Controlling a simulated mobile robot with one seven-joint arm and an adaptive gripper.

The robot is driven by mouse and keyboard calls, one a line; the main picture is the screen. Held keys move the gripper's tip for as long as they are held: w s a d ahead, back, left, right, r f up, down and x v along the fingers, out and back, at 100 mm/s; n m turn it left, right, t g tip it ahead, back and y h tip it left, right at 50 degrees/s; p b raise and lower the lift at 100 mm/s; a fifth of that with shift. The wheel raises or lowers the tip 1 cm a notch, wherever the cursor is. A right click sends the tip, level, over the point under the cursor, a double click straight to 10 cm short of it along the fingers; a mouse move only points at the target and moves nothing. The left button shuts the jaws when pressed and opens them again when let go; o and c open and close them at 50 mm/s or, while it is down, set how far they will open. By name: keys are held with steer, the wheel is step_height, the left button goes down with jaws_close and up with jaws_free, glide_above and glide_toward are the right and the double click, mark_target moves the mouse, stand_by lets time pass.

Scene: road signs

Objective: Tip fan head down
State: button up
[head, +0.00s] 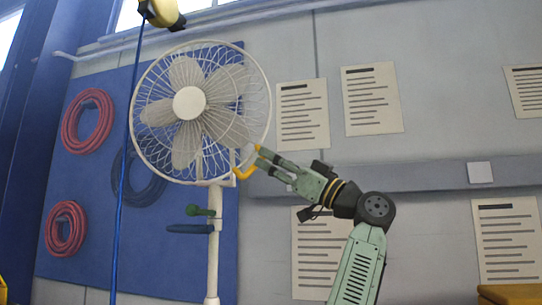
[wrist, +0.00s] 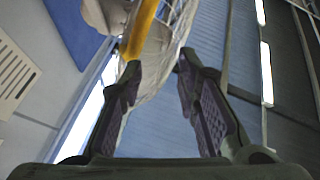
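The white pedestal fan (head: 189,103) stands left of centre in the head view, its round caged head upright and facing roughly toward me. A curved yellow handle (head: 243,175) sticks out at the lower right of the head. My gripper (head: 266,162) reaches it from the right. In the wrist view my gripper (wrist: 159,64) is open, its two dark fingers apart. The yellow handle (wrist: 141,30) runs down to the left fingertip, and part of the white cage (wrist: 160,55) shows between the fingers. I cannot tell whether the fingertip touches the handle.
The fan's pole (head: 214,250) carries a green knob (head: 200,211) and a dark blue lever (head: 189,229). A blue cable (head: 119,210) hangs just left of the fan. Behind are a blue board with red hoses (head: 88,121) and a wall with paper sheets (head: 371,99).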

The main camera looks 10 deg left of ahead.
steer(key=shift+w+a+f+p, duration=0.1)
steer(key=shift+w+f+p, duration=0.3)
steer(key=shift+w, duration=0.1)
steer(key=shift+c, duration=0.6)
step_height(320, 180, up, 4)
steer(key=s+d+r+m+t+h+p, duration=0.1)
steer(key=d+m+t+h+p, duration=0.2)
steer(key=m+p, duration=0.35)
step_height(320, 180, down, 4)
steer(key=s+m+t+h+p, duration=0.2)
steer(key=m+t+h+p, duration=0.1)
steer(key=m+h+p, duration=0.4)
steer(key=shift+m+y, duration=0.25)
steer(key=shift+y, duration=0.05)
steer(key=p+x, duration=0.1)
steer(key=x, duration=0.9)
steer(key=shift+s+a+f+p, duration=0.1)
steer(key=shift+a+f+p, duration=0.05)
steer(key=shift+a+p, duration=0.15)
steer(key=shift+c, duration=0.2)
jaws_close()
